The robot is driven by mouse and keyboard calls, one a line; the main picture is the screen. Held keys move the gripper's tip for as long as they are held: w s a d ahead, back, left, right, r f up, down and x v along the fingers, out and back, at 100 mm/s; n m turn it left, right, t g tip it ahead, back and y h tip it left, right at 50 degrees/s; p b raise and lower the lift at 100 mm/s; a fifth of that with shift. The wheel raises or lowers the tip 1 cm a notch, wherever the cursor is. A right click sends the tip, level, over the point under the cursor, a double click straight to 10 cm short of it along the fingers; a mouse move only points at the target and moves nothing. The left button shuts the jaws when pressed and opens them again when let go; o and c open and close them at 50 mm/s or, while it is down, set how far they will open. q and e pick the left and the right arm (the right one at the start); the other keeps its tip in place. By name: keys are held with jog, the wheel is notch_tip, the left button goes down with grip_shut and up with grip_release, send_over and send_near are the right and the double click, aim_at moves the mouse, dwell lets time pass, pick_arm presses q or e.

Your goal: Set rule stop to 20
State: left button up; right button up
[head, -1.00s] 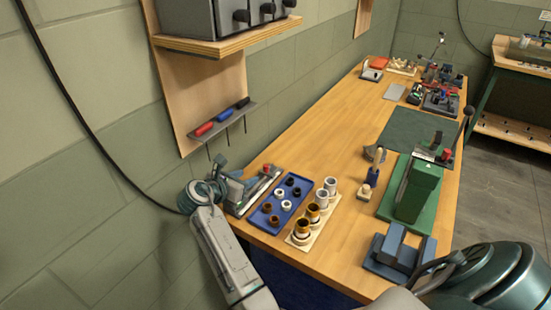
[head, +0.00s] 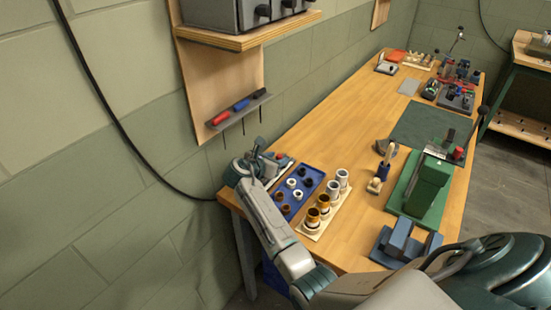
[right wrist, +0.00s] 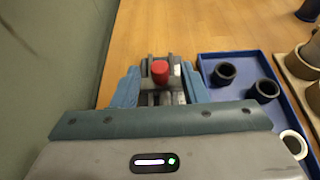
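The rule stop has a red knob (right wrist: 160,71) on a grey body, seen close up in the right wrist view. In the head view, my right gripper (head: 263,166) is at the near left end of the bench, over the rule device, and hides most of it. In the right wrist view, the blue fingers of my right gripper (right wrist: 161,86) stand apart, one on each side of the grey body; I cannot tell whether they touch it. The rule's marks cannot be read. My left gripper is not in view.
A blue tray (head: 315,174) with dark and white rings lies just right of the rule device. A wooden block (head: 312,234) with several cups stands beyond it. A green press (head: 428,190) and a blue-grey fixture (head: 398,242) are further right. The wall is close on the left.

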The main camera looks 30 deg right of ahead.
jog(key=shift+c, duration=0.7)
grip_shut()
jog(key=shift+w+d+r+p, duration=0.15)
jog(key=shift+w+d+p, duration=0.1)
jog(key=shift+d+p, duration=0.25)
jog(key=shift+w+d+r+p, duration=0.1)
jog(key=shift+w+d+p, duration=0.15)
jog(key=shift+d, duration=0.4)
jog(key=shift+w+d+f, duration=0.1)
jog(key=shift+d+f, duration=0.1)
jog(key=shift+f, duration=0.1)
jog(key=shift+o, duration=0.7)
grip_release()
